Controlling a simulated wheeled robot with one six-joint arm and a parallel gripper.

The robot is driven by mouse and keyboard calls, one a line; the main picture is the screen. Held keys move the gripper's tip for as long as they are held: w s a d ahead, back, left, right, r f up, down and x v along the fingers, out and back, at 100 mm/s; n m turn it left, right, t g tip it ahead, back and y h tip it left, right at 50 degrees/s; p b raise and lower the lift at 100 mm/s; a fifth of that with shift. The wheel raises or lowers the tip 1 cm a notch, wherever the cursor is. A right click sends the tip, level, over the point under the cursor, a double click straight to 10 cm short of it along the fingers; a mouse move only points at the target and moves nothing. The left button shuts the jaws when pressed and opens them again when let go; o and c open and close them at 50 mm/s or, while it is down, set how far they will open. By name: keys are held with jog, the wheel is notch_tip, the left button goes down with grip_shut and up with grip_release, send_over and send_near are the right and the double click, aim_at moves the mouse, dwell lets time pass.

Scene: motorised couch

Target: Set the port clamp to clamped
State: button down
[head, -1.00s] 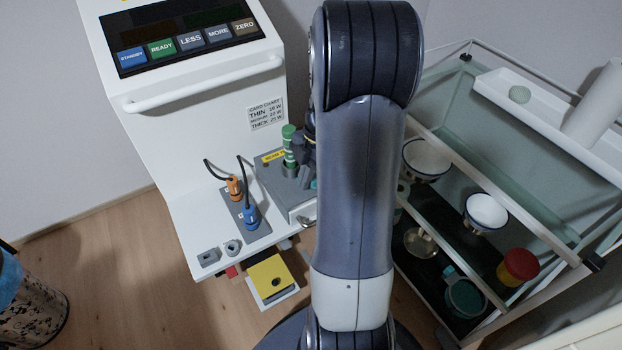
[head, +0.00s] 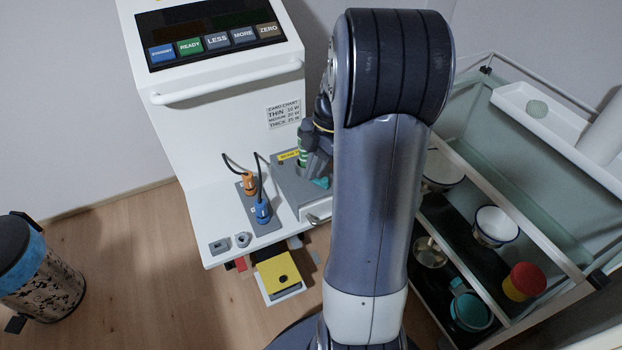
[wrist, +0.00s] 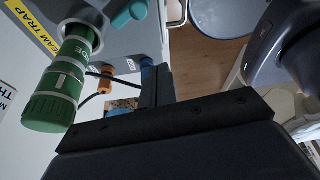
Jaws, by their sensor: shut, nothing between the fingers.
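A grey box with a yellow "BEAM TRAP" label (wrist: 32,32) sits on the white machine's shelf. A green ribbed cylinder (wrist: 58,85) stands in its port collar; it also shows in the head view (head: 303,152), partly covered by my arm. A small teal lever-like part (wrist: 130,13) on the box is probably the port clamp; it peeks out in the head view (head: 321,183). I cannot tell its setting. My gripper (wrist: 153,72) is shut and empty, with dark fingers to the right of the green cylinder and below the teal part in the wrist view. Contact cannot be told.
Orange (head: 249,183) and blue (head: 262,210) cabled plugs stand on the shelf left of the box. A yellow pad (head: 279,272) lies below the shelf. A glass-sided cart (head: 470,200) with bowls and cups stands right. A bin (head: 38,270) stands left on open floor.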

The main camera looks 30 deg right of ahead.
jog(key=shift+w+p+v, duration=0.15)
jog(key=shift+p+v, duration=0.05)
jog(key=shift+v, duration=0.9)
jog(key=shift+w+p+v, duration=0.1)
jog(key=shift+p+v, duration=0.05)
jog(key=shift+v, duration=0.95)
jog(key=shift+f, duration=0.15)
